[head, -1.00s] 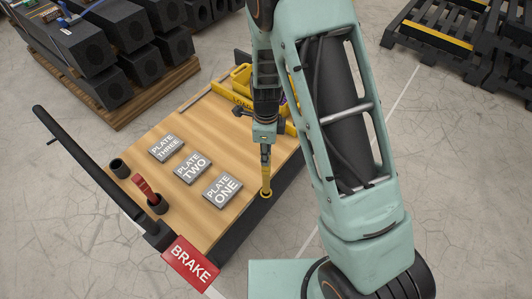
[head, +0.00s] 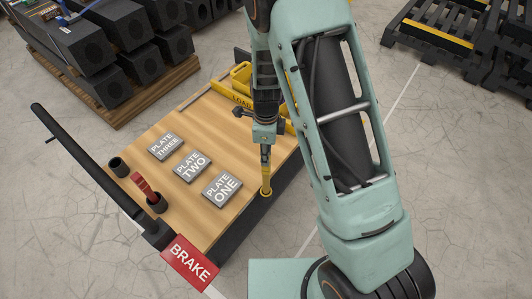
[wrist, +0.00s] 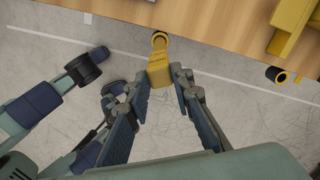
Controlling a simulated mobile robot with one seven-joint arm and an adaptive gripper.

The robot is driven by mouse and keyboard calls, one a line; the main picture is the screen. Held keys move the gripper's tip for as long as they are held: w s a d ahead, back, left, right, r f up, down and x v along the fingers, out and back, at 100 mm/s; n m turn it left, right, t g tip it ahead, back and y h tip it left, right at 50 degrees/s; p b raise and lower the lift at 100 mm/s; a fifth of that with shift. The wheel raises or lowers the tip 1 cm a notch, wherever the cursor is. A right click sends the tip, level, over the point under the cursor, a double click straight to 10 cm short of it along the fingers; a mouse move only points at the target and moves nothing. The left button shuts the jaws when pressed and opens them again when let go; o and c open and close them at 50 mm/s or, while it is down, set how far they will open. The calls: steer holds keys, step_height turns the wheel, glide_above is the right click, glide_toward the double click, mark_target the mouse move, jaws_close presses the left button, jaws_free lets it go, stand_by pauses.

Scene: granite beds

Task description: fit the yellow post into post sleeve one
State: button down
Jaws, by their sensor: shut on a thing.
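My gripper (wrist: 162,80) is shut on the yellow post (wrist: 160,72), whose block-like upper end sits between the fingertips in the wrist view. In the head view the post (head: 265,176) hangs upright below my gripper at the wooden deck's near right edge. No sleeve number is readable.
Plates marked one (head: 221,189), two (head: 191,166) and three (head: 165,146) lie on the deck (head: 205,222). A red brake sign (head: 190,262) and a black handle stand at its near left.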

steer(key=shift+f+b, duration=1.7)
steer(key=shift+f, duration=0.8)
steer(key=c, duration=1.6)
jaws_free()
step_height(320, 180, up, 5)
steer(key=p, duration=0.4)
step_height(320, 180, up, 12)
